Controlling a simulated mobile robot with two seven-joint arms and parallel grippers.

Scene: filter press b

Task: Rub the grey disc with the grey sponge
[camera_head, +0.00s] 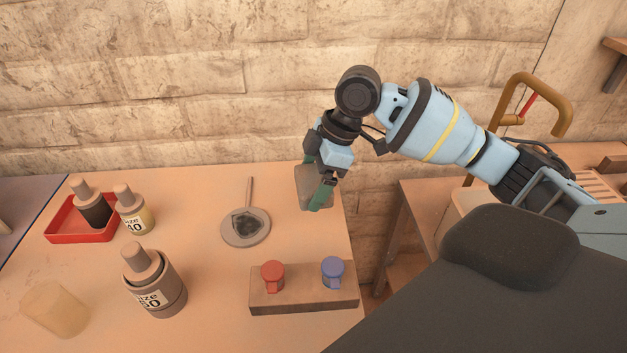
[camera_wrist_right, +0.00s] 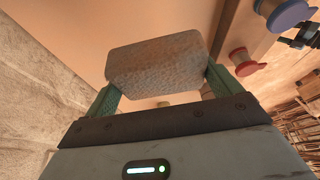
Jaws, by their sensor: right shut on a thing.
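The grey disc (camera_head: 245,229) lies flat on the table, with a dark patch on its face and a thin handle pointing to the back. My right gripper (camera_head: 318,186) is right of the disc and near the table's right edge, with its green fingers shut on the grey sponge (camera_head: 308,188). The sponge fills the space between the fingers in the right wrist view (camera_wrist_right: 157,60). It is apart from the disc. Whether the sponge touches the table cannot be told. My left gripper is not in view.
A wooden block (camera_head: 305,296) with a red-capped (camera_head: 272,274) and a blue-capped piece (camera_head: 333,271) stands in front. A large bottle (camera_head: 153,284), a smaller bottle (camera_head: 132,211), a red tray (camera_head: 68,226) with a dark bottle, and a yellowish cup (camera_head: 55,308) are at left. A brick wall is behind.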

